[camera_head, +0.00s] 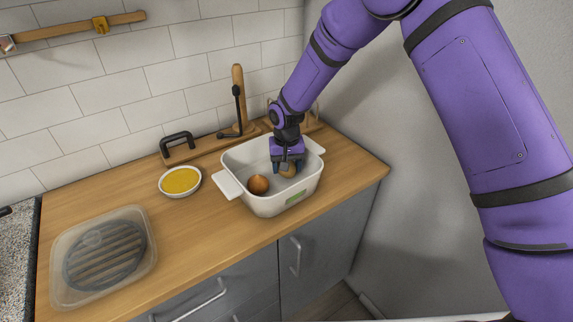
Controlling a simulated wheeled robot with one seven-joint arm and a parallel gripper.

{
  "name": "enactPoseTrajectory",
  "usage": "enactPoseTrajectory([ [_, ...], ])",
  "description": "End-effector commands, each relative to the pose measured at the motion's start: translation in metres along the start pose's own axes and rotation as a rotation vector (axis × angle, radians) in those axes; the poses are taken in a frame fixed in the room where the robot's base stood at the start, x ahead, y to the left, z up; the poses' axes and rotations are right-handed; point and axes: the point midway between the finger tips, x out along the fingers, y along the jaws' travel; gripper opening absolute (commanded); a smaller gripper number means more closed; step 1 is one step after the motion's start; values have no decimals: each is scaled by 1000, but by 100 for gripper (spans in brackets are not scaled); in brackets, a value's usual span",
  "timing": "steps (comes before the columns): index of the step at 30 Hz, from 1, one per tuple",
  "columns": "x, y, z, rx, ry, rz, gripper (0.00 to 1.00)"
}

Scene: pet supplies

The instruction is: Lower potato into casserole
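The white casserole (268,207) stands on the wooden counter, with a handle at each end and a green label on its front. My gripper (287,168) points down inside the casserole's rim, toward its right half. Its fingers are on either side of a tan potato (288,172) and appear shut on it. The potato is inside the casserole, below the rim; I cannot tell whether it touches the bottom. A round brown onion-like item (258,184) lies in the casserole to the left of the potato.
A white bowl of yellow food (180,181) stands left of the casserole. A clear container with a dark ribbed round item (104,256) is at front left. A wooden board with a black handle (178,146) lies along the tiled wall. The counter's front middle is clear.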

Motion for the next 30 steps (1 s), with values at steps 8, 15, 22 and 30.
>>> enactPoseTrajectory([
  [8,4,0,0,0,0,0,33],
  [15,7,0,0,0,-1,0,33],
  [22,10,0,0,0,-1,0,33],
  [30,10,0,0,0,0,0,70],
])
